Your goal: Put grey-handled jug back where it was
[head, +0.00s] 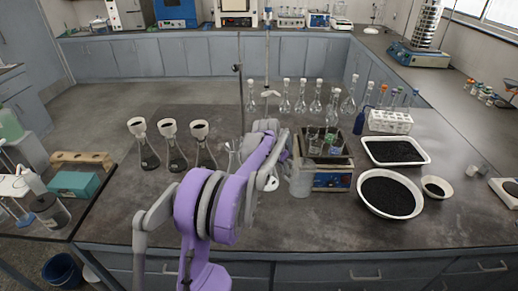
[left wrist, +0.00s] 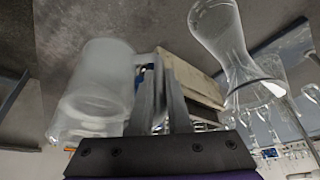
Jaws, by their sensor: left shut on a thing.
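The jug (head: 300,182) is translucent and pale. In the head view it is just right of my left gripper (head: 282,168), in front of the left side of a blue-fronted box. In the left wrist view, which shows the bench at the top, the jug (left wrist: 97,85) is close at the left. My left gripper (left wrist: 163,65) is shut on the jug at its handle side; the fingers hide most of the handle. I cannot tell whether the jug's base touches the bench. My right gripper is not in view.
A clear flask (head: 233,158) stands close left of my gripper, beside several dark-filled flasks with funnels. A round white basin (head: 390,193) and white tray (head: 396,150) stand right. The front bench edge is mostly clear.

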